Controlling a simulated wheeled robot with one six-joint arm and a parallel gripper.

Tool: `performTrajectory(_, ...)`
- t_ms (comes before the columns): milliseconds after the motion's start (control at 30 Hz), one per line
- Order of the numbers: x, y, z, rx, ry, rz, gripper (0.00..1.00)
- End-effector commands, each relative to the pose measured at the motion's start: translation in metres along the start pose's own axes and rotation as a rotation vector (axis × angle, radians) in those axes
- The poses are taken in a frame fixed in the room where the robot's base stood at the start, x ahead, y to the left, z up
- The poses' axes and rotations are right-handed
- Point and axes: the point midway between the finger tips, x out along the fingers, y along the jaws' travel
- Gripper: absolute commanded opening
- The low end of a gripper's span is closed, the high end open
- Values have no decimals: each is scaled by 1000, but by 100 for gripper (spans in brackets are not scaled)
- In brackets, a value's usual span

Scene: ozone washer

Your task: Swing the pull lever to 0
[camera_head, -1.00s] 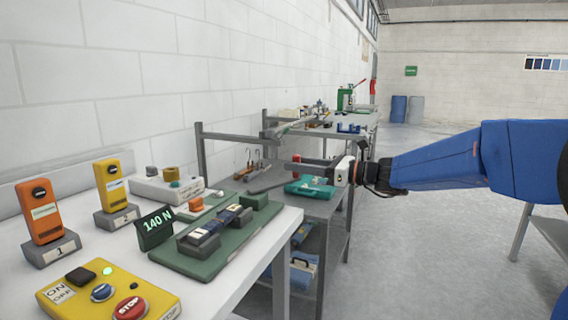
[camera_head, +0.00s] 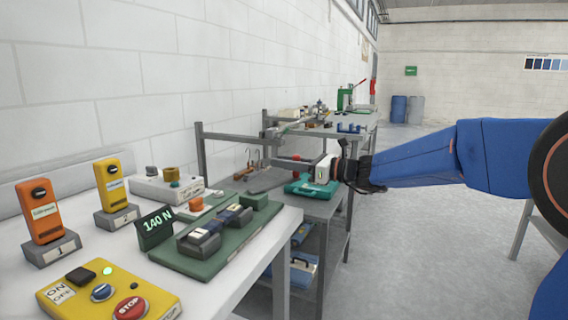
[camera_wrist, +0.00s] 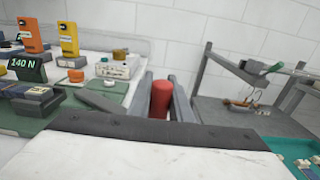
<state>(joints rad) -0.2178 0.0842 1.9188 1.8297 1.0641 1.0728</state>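A red cylindrical handle (camera_wrist: 160,100), which looks like the pull lever's grip, stands between the two grey fingers of my gripper (camera_wrist: 162,82) in the wrist view. The fingers are spread on either side of it, and I see no clear grip on it. In the head view my gripper (camera_head: 291,165) reaches left past the bench end, and the handle is mostly hidden by the fingers. The lever's arm and any 0 mark cannot be made out.
The near white bench holds a green fixture (camera_head: 190,265) with a 140 N display (camera_head: 155,227), a yellow control box (camera_head: 75,303) and orange and yellow handsets. A grey bench (camera_head: 322,207) behind carries a teal case (camera_head: 300,187). Open floor lies to the right.

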Motion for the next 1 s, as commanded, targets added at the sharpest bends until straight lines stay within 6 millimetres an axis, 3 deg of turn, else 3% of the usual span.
performTrajectory(167, 4, -1, -1, 0, 0, 25, 0)
performTrajectory(733, 48, -2, 0, -1, -1, 345, 0)
performTrajectory(1000, 64, 3, 0, 0, 1, 367, 0)
